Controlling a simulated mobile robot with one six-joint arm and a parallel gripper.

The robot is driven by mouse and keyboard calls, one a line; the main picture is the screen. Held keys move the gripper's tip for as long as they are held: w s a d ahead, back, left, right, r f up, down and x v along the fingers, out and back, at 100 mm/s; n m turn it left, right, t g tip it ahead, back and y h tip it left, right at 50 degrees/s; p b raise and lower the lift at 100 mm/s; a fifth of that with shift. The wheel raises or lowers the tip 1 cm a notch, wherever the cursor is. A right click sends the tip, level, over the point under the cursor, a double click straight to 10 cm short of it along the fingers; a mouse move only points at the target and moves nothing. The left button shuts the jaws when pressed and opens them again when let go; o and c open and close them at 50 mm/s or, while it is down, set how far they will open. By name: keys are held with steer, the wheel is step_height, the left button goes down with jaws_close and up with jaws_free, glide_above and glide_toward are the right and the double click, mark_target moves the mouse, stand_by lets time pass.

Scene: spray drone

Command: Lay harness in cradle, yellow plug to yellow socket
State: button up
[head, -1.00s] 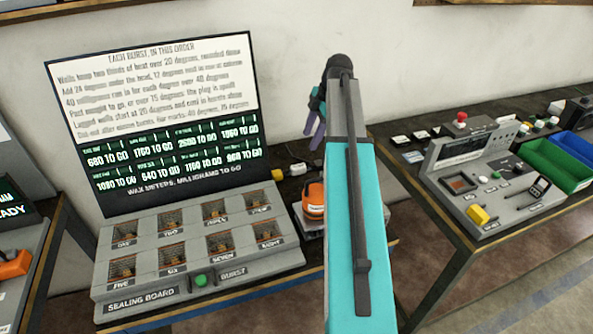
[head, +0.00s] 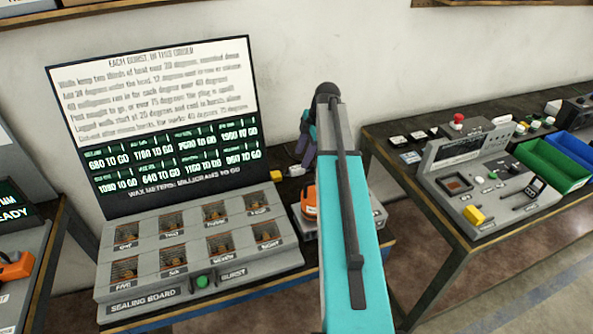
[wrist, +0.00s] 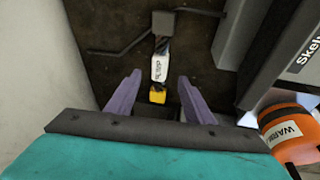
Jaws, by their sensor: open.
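The harness lies on the dark bench top, with a grey block (wrist: 163,22), a white printed label (wrist: 160,68) and a yellow plug (wrist: 157,96) in a line in the wrist view. Dark leads run out from the grey block. The yellow plug also shows small in the head view (head: 276,174). My gripper (wrist: 159,80) is open, its purple fingers either side of the label and plug, with visible gaps. In the head view my gripper (head: 306,142) is partly hidden behind my arm. I cannot make out the cradle or the yellow socket for certain.
The sealing board (head: 190,255) with its tall screen stands left. An orange device (wrist: 290,130) marked WARM sits close right of my gripper, beside a grey housing (wrist: 235,40). A wall is close on the left. Another bench holds a grey console (head: 485,185) and green bin (head: 548,163).

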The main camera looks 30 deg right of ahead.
mark_target(298, 167)
steer(key=shift+w+a+f, duration=0.1)
steer(key=shift+f, duration=0.25)
steer(key=shift+p+x, duration=1.4)
steer(key=shift+x, duration=1.2)
jaws_close()
